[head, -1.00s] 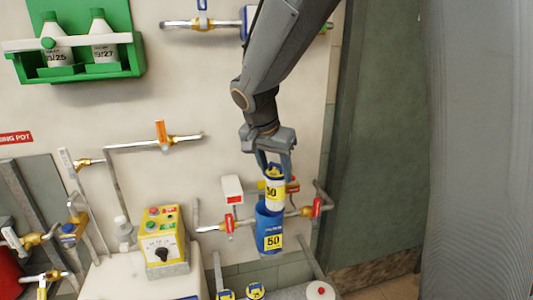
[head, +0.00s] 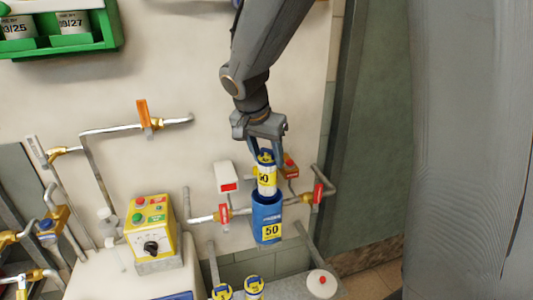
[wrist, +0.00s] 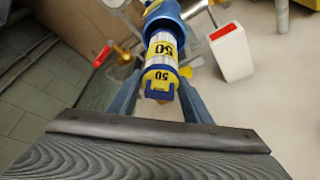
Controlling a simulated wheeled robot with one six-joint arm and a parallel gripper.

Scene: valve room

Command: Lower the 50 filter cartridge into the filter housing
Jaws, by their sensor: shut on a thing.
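The white filter cartridge (head: 266,181) has a blue cap and a yellow label reading 50. My gripper (head: 267,153) is shut on its cap end and holds it upright over the filter housing (head: 268,217). The housing is a blue open-topped cylinder with a yellow 50 label, fixed on the pipe line. The cartridge's lower end is at the housing's mouth and hidden by the rim. In the wrist view the cartridge (wrist: 162,62) lies between my fingers, in line with the blue housing (wrist: 160,12) beyond.
Red-handled valves (head: 224,214) (head: 318,193) flank the housing on the pipe. A white box with a red mark (head: 226,177) is close on the left. Other blue-and-yellow-topped cartridges (head: 254,286) stand below. A yellow control box (head: 150,232) is further left.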

